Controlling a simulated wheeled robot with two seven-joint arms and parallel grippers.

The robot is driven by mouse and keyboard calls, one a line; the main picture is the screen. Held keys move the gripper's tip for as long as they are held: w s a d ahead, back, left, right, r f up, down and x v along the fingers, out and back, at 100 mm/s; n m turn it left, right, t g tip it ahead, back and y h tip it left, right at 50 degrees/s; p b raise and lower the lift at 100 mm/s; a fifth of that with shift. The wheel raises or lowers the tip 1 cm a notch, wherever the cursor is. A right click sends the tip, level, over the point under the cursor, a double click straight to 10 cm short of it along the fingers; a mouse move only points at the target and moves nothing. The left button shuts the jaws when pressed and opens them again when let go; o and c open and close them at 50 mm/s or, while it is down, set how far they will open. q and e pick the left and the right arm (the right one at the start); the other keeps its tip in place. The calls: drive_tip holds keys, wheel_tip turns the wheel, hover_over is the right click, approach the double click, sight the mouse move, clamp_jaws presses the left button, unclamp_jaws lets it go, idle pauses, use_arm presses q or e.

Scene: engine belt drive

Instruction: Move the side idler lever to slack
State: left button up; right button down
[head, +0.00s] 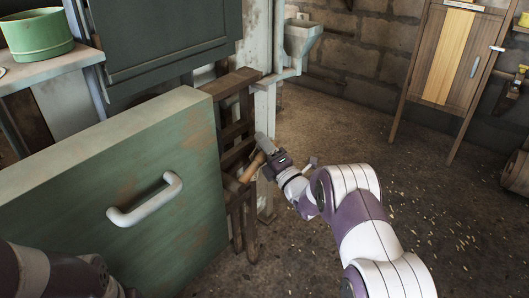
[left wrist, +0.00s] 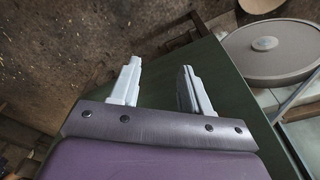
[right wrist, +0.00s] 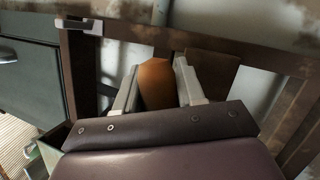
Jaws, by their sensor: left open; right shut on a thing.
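A tan wooden handle (head: 252,167), which appears to be the grip of the side idler lever, sits beside the dark brown frame, just past the green panel's right edge. My right gripper (head: 263,150) is shut on this handle. In the right wrist view the orange-brown handle (right wrist: 156,85) stands between the two fingers. The rest of the lever is hidden behind the gripper and frame. My left gripper (left wrist: 161,66) is open and empty above a dark green surface in the left wrist view. Its fingers do not show in the head view.
A large green panel (head: 70,190) with a white pull handle (head: 146,199) fills the near left. The brown frame (head: 238,130) stands beside a pale post. A green round tub (head: 36,34) rests on a shelf at upper left. The floor at right is open, with a wooden cabinet (head: 450,60) behind.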

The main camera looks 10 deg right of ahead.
drive_tip(key=shift+r, duration=0.15)
idle(0.3)
drive_tip(key=c, duration=0.8)
unclamp_jaws()
drive_tip(key=shift+s, duration=0.1)
drive_tip(key=p+v, duration=0.2)
drive_tip(key=v, duration=1)
drive_tip(key=shift+s+d+p, duration=0.1)
drive_tip(key=shift+s+p, duration=0.15)
drive_tip(key=shift+p, duration=0.1)
